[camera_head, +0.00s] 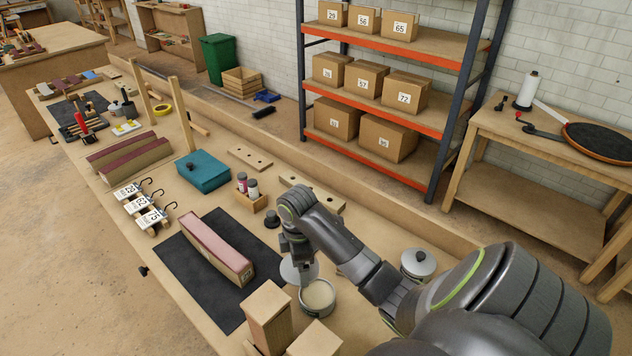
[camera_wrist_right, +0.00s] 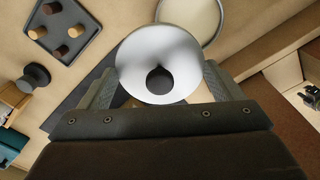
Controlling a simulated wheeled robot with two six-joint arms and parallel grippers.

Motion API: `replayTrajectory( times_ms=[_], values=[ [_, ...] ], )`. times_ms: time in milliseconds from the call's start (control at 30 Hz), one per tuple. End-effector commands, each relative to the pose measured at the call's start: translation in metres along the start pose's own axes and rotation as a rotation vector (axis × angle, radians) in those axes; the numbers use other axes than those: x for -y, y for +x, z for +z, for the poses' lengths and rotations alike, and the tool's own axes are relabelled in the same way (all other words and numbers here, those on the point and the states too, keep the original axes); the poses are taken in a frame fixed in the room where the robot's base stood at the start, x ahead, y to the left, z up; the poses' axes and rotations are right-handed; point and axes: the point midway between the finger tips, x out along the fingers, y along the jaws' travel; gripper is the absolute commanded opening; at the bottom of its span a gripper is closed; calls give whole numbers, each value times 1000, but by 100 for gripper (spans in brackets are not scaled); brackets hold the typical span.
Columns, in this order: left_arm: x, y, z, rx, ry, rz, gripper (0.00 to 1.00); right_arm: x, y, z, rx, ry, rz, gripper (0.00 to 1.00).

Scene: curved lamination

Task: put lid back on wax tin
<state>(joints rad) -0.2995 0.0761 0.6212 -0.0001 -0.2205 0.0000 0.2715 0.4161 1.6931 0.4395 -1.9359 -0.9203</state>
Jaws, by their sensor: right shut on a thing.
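The wax tin (camera_head: 317,297) stands open on the bench, with pale wax inside. Part of its round rim shows at the top of the wrist view (camera_wrist_right: 222,20). My right gripper (camera_head: 301,268) is shut on the pale grey round lid (camera_head: 288,271), just to the left of the tin and a little above it. In the wrist view the lid (camera_wrist_right: 145,55) is between the fingers of my gripper (camera_wrist_right: 160,78), with its dark knob (camera_wrist_right: 160,82) towards the camera. The exact finger contact is unclear. My left gripper is not in view.
A dark mat (camera_head: 201,294) with a maroon-topped block (camera_head: 217,248) lies left of the tin. Wooden blocks (camera_head: 267,313) stand close in front. A grey lidded pot (camera_head: 418,263) stands to the right, and a small wooden caddy (camera_head: 252,201) with bottles is behind.

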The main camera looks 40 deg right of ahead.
Motion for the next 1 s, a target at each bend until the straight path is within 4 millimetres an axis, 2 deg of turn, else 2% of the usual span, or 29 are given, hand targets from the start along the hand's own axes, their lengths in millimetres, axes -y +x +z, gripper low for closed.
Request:
replayTrajectory(
  times_ms=[33,300,500,767,1000],
  values=[
    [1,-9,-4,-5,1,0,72,6,-5,5,1,-93,-1,65],
    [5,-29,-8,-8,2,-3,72,29,-11,24,-1,-589,1,65],
    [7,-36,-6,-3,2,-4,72,39,-13,32,-2,-813,2,65],
    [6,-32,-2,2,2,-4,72,42,-9,34,-2,-882,4,65],
    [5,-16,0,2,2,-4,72,42,6,34,-2,-880,3,65]
  ],
)
